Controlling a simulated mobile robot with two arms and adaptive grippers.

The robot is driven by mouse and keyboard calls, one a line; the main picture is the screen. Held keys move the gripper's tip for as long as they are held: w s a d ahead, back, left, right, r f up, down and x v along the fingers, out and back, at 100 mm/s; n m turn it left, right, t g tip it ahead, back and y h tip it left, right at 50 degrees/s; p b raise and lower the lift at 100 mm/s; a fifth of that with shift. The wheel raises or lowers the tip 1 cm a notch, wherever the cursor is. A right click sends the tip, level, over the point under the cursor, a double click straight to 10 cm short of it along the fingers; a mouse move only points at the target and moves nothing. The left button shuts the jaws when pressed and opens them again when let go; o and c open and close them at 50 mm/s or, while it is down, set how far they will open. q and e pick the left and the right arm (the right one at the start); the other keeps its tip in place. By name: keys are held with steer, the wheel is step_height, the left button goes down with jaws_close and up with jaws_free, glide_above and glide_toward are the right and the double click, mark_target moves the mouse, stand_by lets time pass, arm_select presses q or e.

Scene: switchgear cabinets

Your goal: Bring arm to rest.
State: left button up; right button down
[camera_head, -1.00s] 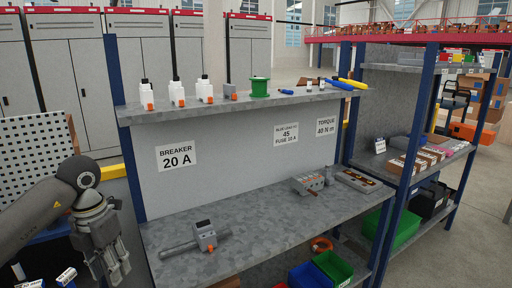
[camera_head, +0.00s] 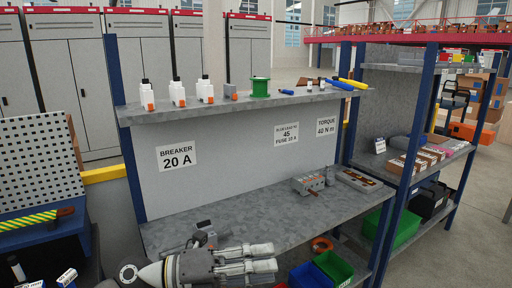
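My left gripper (camera_head: 272,258) is low in the head view, over the front edge of the grey workbench (camera_head: 290,215). It lies level, with its fingers pointing right. The fingers are straight with a gap between them, and nothing shows between them. A grey tool (camera_head: 203,236) with a small dark display lies on the bench just behind the gripper, mostly hidden by it; I cannot tell whether they touch. My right gripper is not in view.
A grey device (camera_head: 308,184) and a tray (camera_head: 356,180) sit at the bench's right end. Bottles (camera_head: 177,93) stand on the upper shelf (camera_head: 215,108). A green bin (camera_head: 334,267) is below right. A pegboard (camera_head: 38,165) stands left. The bench middle is clear.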

arm_select(q)
steer(key=w+a+r+n+t+y, duration=0.1)
steer(key=w+a+n+t+y, duration=0.2)
steer(key=n+t, duration=0.6)
steer(key=w+a+r+n+t+y, duration=0.1)
steer(key=w+a+n+t+y, duration=0.15)
steer(key=a+n+t, duration=0.65)
steer(key=s+a+f+n+g+y, duration=0.2)
steer(key=a+f+n+g+y, duration=0.15)
steer(key=f+n+y, duration=0.35)
steer(key=s+a+f+n+g+y, duration=0.1)
steer(key=a+f+n+g+y, duration=0.1)
steer(key=a+f+n+y, duration=0.4)
steer(key=s+f+n+g, duration=0.3)
steer(key=s+f+g, duration=0.3)
steer(key=s+f, duration=0.5)
steer(key=s+f+n+g, duration=0.2)
steer(key=s+f+g, duration=0.55)
steer(key=s, duration=0.65)
step_height(320, 180, down, 27)
steer(key=s+a+f, duration=0.2)
steer(key=s+f, duration=1.4)
steer(key=s, duration=0.1)
steer(key=shift+s+a+f+g+h, duration=0.3)
steer(key=shift+s+f+g+h, duration=0.05)
steer(key=shift+f+g, duration=0.05)
